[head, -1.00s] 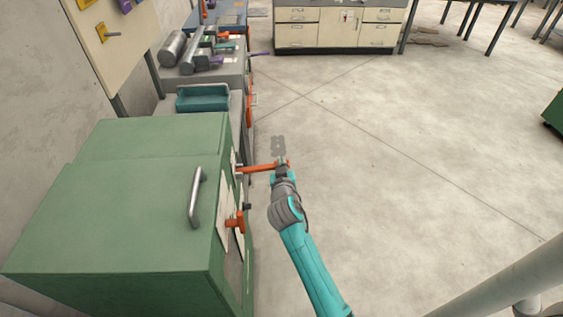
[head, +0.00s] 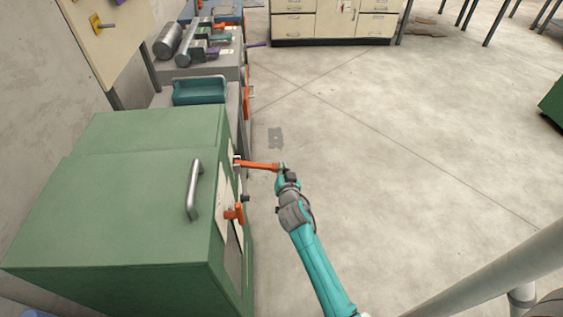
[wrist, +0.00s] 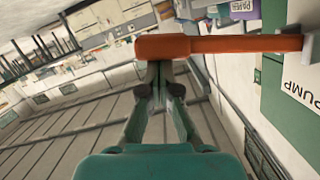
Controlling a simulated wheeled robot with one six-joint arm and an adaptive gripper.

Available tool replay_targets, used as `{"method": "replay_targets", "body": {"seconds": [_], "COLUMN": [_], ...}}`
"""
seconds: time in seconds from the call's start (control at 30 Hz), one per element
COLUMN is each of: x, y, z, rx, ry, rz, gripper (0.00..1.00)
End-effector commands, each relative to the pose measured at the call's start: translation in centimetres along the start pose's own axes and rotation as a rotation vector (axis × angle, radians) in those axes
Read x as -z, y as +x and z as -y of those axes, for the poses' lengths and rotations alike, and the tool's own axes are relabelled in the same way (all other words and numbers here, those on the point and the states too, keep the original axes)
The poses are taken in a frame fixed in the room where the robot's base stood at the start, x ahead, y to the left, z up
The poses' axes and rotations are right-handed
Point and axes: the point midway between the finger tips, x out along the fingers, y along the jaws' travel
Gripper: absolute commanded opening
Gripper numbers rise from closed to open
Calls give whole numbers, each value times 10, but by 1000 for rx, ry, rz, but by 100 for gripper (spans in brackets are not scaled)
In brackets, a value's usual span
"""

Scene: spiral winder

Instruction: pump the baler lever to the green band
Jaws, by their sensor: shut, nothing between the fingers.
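The orange baler lever (head: 258,166) sticks out to the right from the front face of the green baler (head: 120,200). In the wrist view the lever (wrist: 220,45) crosses the top of the picture, beside a white label reading "PUMP" (wrist: 303,83). My gripper (head: 282,172) is at the lever's outer end. In the wrist view my gripper (wrist: 160,68) has its fingers together, with the tips right at the lever's thicker end and not around it. I cannot tell whether they touch. No green band can be made out.
A second, shorter orange handle (head: 235,212) sits lower on the baler's face. A metal grab handle (head: 193,190) is on its green panel. A teal tray (head: 200,91) and grey benches stand behind.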

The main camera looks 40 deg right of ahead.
Motion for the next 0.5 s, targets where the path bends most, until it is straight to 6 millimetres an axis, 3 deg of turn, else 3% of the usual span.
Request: {"method": "replay_targets", "body": {"seconds": [0.2,0.5], "x": [-19,-31], "y": [4,7], "z": [-8,-12], "rx": [30,50], "ry": [124,207], "rz": [3,3], "gripper": [0,0]}}
